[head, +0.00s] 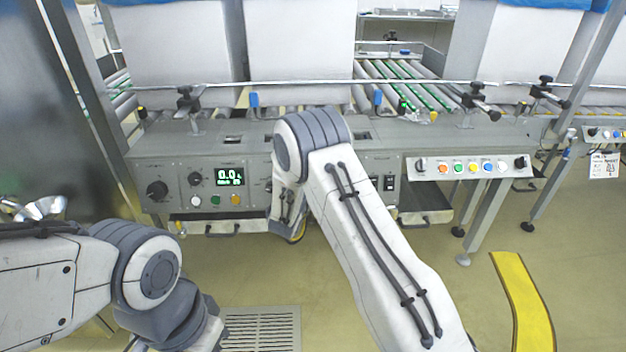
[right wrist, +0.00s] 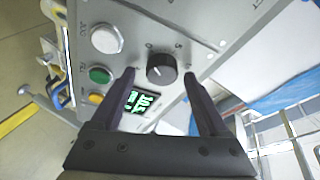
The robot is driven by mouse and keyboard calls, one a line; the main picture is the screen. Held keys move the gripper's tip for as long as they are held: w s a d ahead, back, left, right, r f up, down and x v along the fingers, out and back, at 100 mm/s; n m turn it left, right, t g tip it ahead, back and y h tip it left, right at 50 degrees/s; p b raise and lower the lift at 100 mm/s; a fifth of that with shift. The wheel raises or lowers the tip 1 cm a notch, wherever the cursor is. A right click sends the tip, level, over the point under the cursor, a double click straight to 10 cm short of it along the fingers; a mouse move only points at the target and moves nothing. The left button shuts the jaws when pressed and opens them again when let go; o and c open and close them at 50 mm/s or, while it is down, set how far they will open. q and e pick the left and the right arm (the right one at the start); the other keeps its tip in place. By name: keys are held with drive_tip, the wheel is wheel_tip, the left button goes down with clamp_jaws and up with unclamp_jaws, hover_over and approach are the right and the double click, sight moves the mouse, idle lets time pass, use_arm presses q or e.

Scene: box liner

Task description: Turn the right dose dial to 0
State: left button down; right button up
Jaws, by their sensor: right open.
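The right dose dial, a round black knob (right wrist: 161,68) with a pale mark on its face, stands on the grey panel in the right wrist view. My right gripper (right wrist: 159,73) is open, with one finger on each side of the knob in the picture; I cannot tell whether they touch it. A lit green display (right wrist: 141,101) sits below the knob, its digits rotated and too small to read surely. In the head view my right arm hides this dial and display. My left gripper is out of view; only its arm shows at lower left.
White (right wrist: 105,38), green (right wrist: 100,75) and yellow (right wrist: 95,98) buttons lie close left of my right fingers. The head view shows another unit with a display (head: 230,175) reading about 0.0 and a small black knob (head: 195,180). Trays (head: 205,226) jut out below the panel.

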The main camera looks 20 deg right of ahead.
drive_tip(key=p+v, duration=0.2)
drive_tip(key=v, duration=0.8)
drive_tip(key=shift+s+a+p, duration=0.15)
drive_tip(key=shift+s+p, duration=0.05)
drive_tip(key=shift+p, duration=0.1)
